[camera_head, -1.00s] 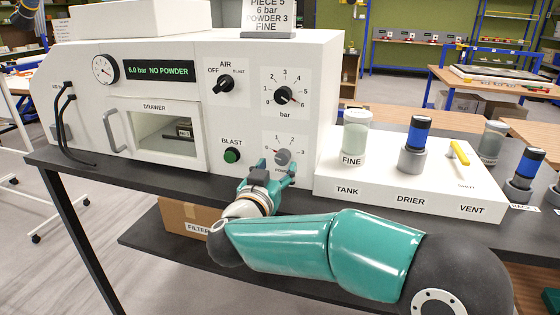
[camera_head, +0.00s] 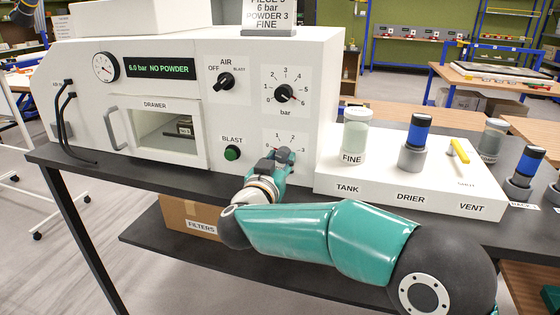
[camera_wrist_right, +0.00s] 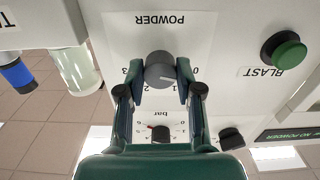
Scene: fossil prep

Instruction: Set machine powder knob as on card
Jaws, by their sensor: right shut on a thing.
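The powder knob (camera_wrist_right: 160,70) is a grey round knob on the machine's white front. It shows upside down in the right wrist view, with its light mark on the side of the 0. My right gripper (camera_wrist_right: 158,84) is shut on it, one finger on each side. In the head view the right gripper (camera_head: 277,160) covers most of the knob, leaving part of its scale visible. The card (camera_head: 268,14) on top of the machine reads 6 bar, POWDER 3, FINE; its top line is cut off. The display (camera_head: 158,69) reads 6.0 bar NO POWDER. My left gripper is not in view.
The bar knob (camera_head: 284,93) sits just above the powder knob. The green blast button (camera_head: 232,153) and air switch (camera_head: 225,81) are to the left. A white stand (camera_head: 360,190) with a FINE jar (camera_head: 355,136) and blue-topped cylinder (camera_head: 416,143) stands at right.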

